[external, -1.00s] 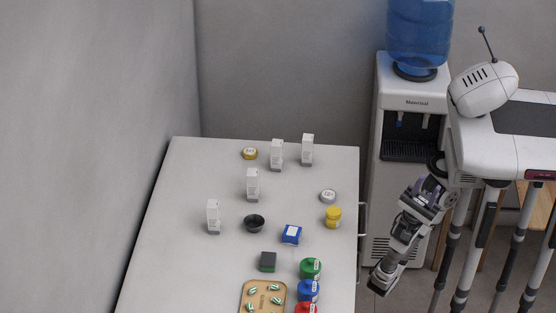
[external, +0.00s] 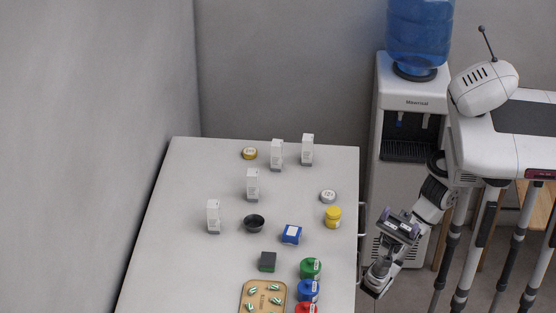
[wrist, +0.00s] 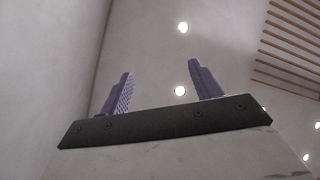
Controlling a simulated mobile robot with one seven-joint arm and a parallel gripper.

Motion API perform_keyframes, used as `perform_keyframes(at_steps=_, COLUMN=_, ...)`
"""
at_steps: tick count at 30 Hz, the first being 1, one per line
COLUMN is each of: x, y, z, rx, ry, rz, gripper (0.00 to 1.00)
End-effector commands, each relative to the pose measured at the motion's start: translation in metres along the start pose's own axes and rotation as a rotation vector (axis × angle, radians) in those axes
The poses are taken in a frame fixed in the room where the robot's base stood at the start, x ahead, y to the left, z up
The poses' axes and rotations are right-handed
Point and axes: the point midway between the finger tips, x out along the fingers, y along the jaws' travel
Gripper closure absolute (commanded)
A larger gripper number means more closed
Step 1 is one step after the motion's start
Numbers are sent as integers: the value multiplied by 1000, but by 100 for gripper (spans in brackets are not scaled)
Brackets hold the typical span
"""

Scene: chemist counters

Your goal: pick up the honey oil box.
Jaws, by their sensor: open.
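Several upright white boxes stand on the counter in the external view: one at the back right (external: 307,149), one beside it (external: 277,154), one in the middle (external: 253,184) and one at the left (external: 213,216). Their labels are too small to read, so I cannot tell which box is the honey oil. My gripper (external: 402,221) is off the counter's right side, apart from all the boxes. In the wrist view my gripper (wrist: 161,68) has its two purple fingers spread, empty and pointing up toward the ceiling. No box shows there.
The grey counter (external: 200,270) also holds a black bowl (external: 254,222), a blue box (external: 291,234), a yellow jar (external: 333,217), a dark green-edged block (external: 267,261), green (external: 310,268) and blue (external: 308,290) jars and a tan tray (external: 246,300). A water dispenser (external: 410,95) stands behind right.

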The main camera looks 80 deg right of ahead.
Motion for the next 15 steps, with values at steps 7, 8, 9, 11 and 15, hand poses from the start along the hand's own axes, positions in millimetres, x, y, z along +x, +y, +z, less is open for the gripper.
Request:
perform_keyframes(at_steps=7, x=84, y=-4, z=154, rx=201, ry=-567, rz=-38, gripper=36)
perform_keyframes(at_steps=8, x=88, y=-7, z=166, rx=228, ry=-628, rz=-46, gripper=36)
perform_keyframes(at_steps=9, x=94, y=-12, z=182, rx=264, ry=-706, rz=-60, gripper=36)
perform_keyframes(at_steps=11, x=99, y=-21, z=200, rx=316, ry=-810, rz=-82, gripper=36)
perform_keyframes(at_steps=15, x=105, y=-44, z=225, rx=421, ry=-1011, rz=-143, gripper=36)
